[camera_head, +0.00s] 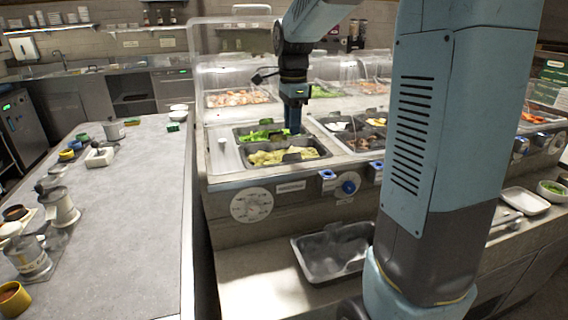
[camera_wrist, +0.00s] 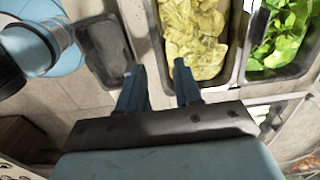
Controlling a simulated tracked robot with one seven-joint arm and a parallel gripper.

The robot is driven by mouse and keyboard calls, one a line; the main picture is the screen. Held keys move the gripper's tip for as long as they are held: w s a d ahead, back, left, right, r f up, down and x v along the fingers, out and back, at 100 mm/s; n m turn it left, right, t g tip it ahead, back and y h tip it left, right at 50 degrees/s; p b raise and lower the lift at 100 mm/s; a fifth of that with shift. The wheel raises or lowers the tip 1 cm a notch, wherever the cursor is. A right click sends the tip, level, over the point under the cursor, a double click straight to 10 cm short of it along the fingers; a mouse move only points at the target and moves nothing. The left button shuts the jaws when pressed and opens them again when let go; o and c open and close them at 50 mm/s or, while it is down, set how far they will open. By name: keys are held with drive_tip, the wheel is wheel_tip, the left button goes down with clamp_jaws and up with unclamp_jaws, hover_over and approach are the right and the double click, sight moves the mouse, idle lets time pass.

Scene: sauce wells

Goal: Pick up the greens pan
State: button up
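The greens pan (camera_head: 238,134) is a dark metal pan with bright green leaves, set in the counter behind a pan of pale yellow pieces (camera_head: 283,156). In the wrist view the greens pan (camera_wrist: 272,74) is at the upper right, partly cut off by the frame. The yellow pan (camera_wrist: 208,83) lies between it and my fingers. My gripper (camera_head: 293,131) points down over the pans in the head view and hides part of the greens pan. In the wrist view my gripper (camera_wrist: 160,68) has its fingers apart with nothing between them. Its height above the pans is unclear.
An empty pan (camera_head: 312,262) sits on the lower front ledge. A clear guard (camera_head: 225,75) stands along the counter. More food pans (camera_head: 365,140) lie to the right. A grey table (camera_head: 130,210) with cups and dishes is at the left.

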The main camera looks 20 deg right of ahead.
sight(285, 156)
drive_tip(key=shift+f, duration=4.05)
drive_tip(key=shift+c, duration=0.3)
clamp_jaws()
